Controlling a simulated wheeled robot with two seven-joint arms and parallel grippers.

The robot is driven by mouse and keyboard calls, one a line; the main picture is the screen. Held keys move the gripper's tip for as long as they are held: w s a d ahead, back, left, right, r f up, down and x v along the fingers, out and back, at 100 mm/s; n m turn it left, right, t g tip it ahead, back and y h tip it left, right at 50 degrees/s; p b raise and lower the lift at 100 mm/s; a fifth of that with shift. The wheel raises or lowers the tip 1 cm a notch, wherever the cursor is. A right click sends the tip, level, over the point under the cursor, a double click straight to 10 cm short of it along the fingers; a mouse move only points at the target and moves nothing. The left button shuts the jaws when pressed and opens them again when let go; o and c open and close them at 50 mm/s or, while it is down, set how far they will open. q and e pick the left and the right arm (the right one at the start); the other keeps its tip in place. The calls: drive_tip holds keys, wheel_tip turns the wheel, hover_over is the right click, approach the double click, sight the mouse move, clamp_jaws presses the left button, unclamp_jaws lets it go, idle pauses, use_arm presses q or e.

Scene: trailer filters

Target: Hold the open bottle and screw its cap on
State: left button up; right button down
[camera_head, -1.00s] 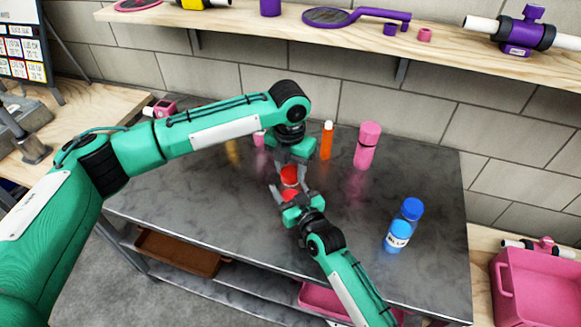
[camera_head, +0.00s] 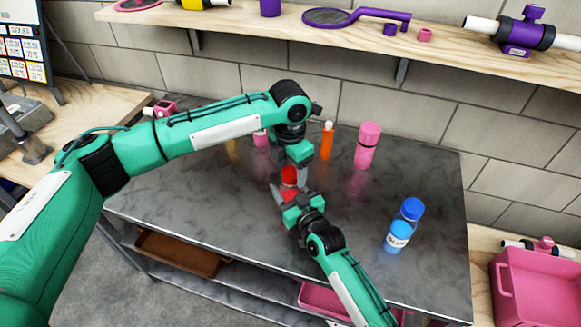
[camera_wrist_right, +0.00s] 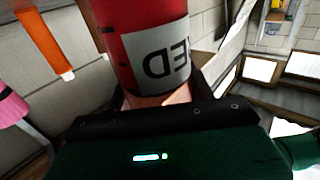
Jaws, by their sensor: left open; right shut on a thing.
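A red bottle (camera_head: 289,194) stands upright above the middle of the metal table, with a red top (camera_head: 289,175) that looks like its cap. I cannot tell how far the cap is seated. In the right wrist view the bottle (camera_wrist_right: 140,40) fills the upper middle, its white label reading "ED" upside down. My right gripper (camera_head: 291,197) is shut around the bottle's body from the front. My left gripper (camera_head: 298,166) points down just over the cap and is open. Its fingers partly overlap the cap's right side, and I cannot tell whether they touch it.
An orange bottle (camera_head: 327,141) and a pink bottle (camera_head: 367,146) stand behind. A blue bottle (camera_head: 404,226) stands at the right. A small pink item (camera_head: 261,138) and a yellow one are behind my left arm. A shelf (camera_head: 400,50) runs above. The front-left table (camera_head: 190,220) is clear.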

use_arm(q)
drive_tip(key=shift+r, duration=2.25)
drive_tip(key=shift+c, duration=0.5)
